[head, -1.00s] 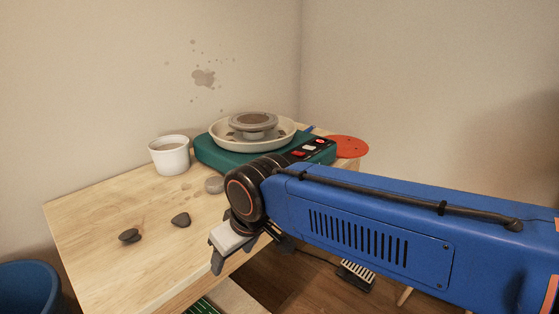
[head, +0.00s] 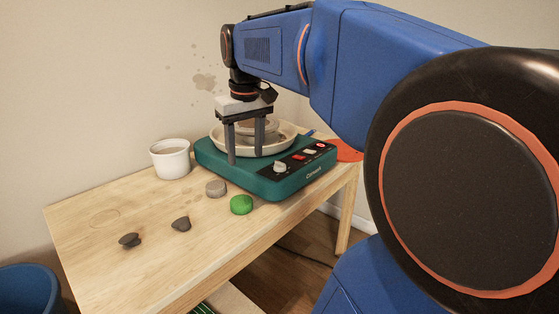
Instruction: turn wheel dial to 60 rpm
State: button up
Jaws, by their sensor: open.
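The green pottery wheel (head: 221,165) stands on the table with a dark control panel on its front right. The dial (head: 280,167) is a pale knob at the left end of that panel; its setting is too small to read. My gripper (head: 246,158) is open and empty, pointing down with its two dark fingers apart. In the picture it is just left of the dial, in front of the wheel's basin (head: 285,140), and appears clear of the dial. It hides part of the basin and wheel head.
A white bucket (head: 170,160) stands left of the wheel. A grey round piece (head: 216,188), a green lump (head: 241,205) and two dark stones (head: 181,224) lie on the table (head: 110,258). An orange disc (head: 347,150) is at the right. The table's front left is mostly clear.

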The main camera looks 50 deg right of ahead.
notch_tip(320, 180, up, 7)
jog(key=m+g, duration=0.2)
send_over(280, 166)
jog(key=shift+y, duration=0.4)
jog(key=f, duration=1.6)
jog(key=shift+w+d+f, duration=0.2)
jog(key=shift+f, duration=0.2)
jog(key=c, duration=1)
